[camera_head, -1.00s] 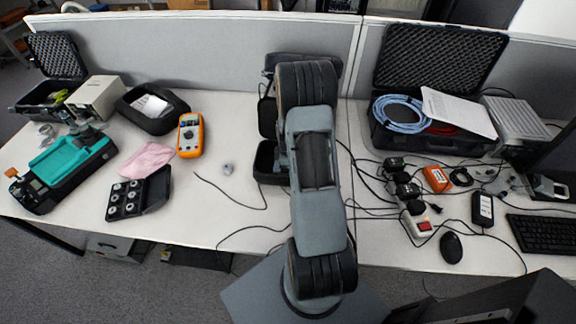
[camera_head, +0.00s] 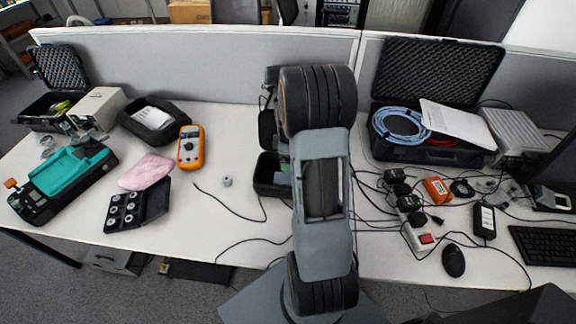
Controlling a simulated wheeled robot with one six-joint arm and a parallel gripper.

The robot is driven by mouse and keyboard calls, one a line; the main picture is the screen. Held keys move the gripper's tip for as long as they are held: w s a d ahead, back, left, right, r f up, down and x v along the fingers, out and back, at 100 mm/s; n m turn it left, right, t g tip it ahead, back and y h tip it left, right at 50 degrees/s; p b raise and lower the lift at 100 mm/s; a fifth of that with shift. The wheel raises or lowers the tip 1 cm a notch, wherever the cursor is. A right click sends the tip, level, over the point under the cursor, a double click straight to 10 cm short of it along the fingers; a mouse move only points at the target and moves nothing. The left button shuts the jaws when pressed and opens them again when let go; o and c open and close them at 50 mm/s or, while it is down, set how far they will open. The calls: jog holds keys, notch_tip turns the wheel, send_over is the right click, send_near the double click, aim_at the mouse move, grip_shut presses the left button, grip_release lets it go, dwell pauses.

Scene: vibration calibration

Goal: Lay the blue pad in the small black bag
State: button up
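My arm rises through the middle of the view and its thick black joint hides what lies behind it. My gripper does not show. An open black case (camera_head: 266,178), perhaps the small black bag, stands left of my arm, partly covered by it. A small dull blue-green patch (camera_head: 284,167) shows inside it; I cannot tell whether this is the blue pad. Another open black pouch (camera_head: 178,109) with white paper in it lies at the back left. No other blue pad is clear to see.
A teal device (camera_head: 70,172), a pink cloth (camera_head: 146,171), a black tray of round parts (camera_head: 128,211) and an orange multimeter (camera_head: 191,148) lie on the left. A big open case (camera_head: 430,155), cables and a mouse (camera_head: 453,261) are on the right.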

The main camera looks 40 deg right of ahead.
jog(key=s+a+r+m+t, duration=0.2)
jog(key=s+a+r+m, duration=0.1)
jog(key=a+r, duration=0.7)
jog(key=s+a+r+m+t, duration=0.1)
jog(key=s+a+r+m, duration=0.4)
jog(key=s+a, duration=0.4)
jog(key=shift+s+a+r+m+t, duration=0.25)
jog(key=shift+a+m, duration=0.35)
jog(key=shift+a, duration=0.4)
